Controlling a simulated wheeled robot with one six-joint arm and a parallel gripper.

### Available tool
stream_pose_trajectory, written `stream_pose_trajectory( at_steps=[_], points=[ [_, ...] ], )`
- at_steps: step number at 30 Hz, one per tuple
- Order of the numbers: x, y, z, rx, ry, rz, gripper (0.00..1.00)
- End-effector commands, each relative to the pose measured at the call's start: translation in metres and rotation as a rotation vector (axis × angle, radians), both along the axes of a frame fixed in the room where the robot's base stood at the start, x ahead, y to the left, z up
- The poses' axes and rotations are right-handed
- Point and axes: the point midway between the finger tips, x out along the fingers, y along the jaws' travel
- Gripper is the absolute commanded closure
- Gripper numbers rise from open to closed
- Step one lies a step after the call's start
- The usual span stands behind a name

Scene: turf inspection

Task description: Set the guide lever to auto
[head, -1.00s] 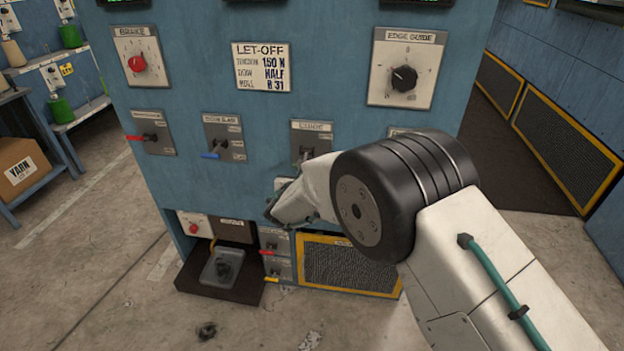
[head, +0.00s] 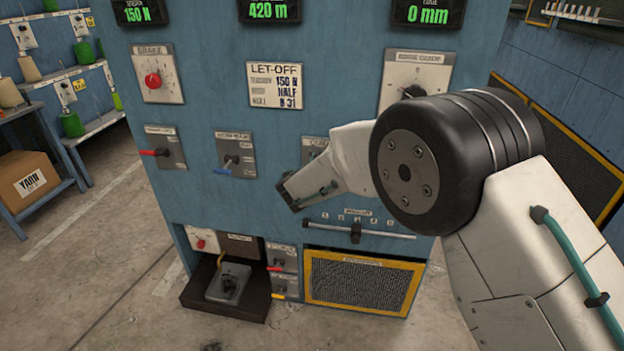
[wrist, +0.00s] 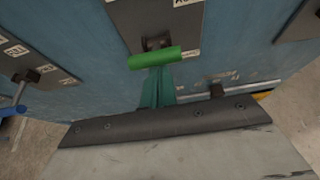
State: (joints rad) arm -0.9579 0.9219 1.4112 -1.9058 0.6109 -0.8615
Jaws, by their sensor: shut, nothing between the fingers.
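The guide plate (head: 314,147) is on the blue panel in the head view, mostly hidden behind my arm; its lever is hidden there. In the wrist view a lever with a green handle (wrist: 165,57) stands out from a grey plate (wrist: 150,14). The handle lies at the plate's lower end. A label at the plate's top edge is cut off, seeming to begin with A. My gripper (wrist: 157,88) is shut and empty, its teal fingers just below the green handle. I cannot tell whether they touch it. In the head view the fingertips are hidden by my wrist.
A blue-handled lever (head: 231,160) and a red-handled lever (head: 162,152) sit to the left. The edge guide dial (head: 412,80) is to the upper right. A slider rail (head: 356,232) runs below my wrist.

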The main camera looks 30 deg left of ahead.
Motion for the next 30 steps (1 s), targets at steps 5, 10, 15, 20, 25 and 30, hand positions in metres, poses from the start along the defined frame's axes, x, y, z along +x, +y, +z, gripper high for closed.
stream_pose_trajectory(
  at_steps=[5,10,15,20,25,30],
  points=[
    [0.005,0.002,0.014,0.012,-0.016,-0.002,1.00],
    [0.006,0.002,0.016,0.014,-0.020,-0.003,1.00],
    [0.006,0.002,0.017,0.015,-0.022,-0.003,1.00],
    [0.004,0.002,0.010,0.011,-0.020,-0.002,1.00],
    [-0.007,0.003,-0.016,0.004,-0.011,0.005,1.00],
    [-0.030,0.002,-0.017,0.003,-0.006,0.014,1.00]
  ],
)
